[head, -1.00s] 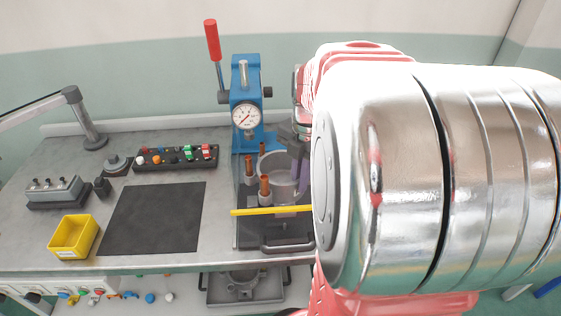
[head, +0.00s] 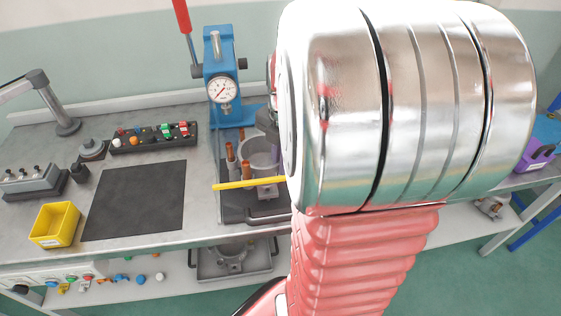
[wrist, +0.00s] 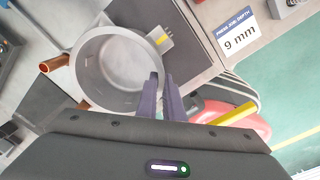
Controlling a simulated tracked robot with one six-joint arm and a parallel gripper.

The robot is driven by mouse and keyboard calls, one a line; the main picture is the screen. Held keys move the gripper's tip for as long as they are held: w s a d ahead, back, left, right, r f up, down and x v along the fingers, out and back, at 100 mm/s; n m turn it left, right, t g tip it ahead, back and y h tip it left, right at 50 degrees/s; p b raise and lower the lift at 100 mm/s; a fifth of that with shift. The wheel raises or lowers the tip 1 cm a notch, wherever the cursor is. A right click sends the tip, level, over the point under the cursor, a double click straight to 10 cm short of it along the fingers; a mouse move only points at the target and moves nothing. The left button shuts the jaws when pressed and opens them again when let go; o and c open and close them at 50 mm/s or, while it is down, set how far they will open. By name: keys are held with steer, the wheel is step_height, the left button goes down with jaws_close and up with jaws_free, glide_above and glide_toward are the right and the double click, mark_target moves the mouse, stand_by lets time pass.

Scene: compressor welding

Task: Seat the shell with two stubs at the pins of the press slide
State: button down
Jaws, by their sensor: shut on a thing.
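The shell (head: 262,155) is a grey open cup at the blue press (head: 222,75). In the wrist view the shell (wrist: 112,70) shows its open mouth and floor. Copper tubes (wrist: 57,63) stand at its side, also visible in the head view (head: 246,170). A short grey side piece with a yellow mark (wrist: 161,41) is at its upper right. My gripper (wrist: 163,82) is shut on the shell's wall, one finger inside and one outside. In the head view my arm hides most of the gripper. The slide pins and any gap beneath the shell cannot be made out.
A yellow bar (head: 248,184) crosses in front of the shell. A black mat (head: 135,200), yellow bin (head: 55,224) and button box (head: 152,137) lie left. A tray (head: 203,268) sits below the bench. A sign reading 9 mm (wrist: 238,35) is beside the press.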

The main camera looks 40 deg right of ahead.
steer(key=shift+f, duration=1.55)
steer(key=c, duration=1.8)
jaws_free()
steer(key=r, duration=1.3)
steer(key=shift+s+d+r, duration=0.2)
steer(key=shift+r, duration=0.1)
steer(key=shift+a, duration=0.1)
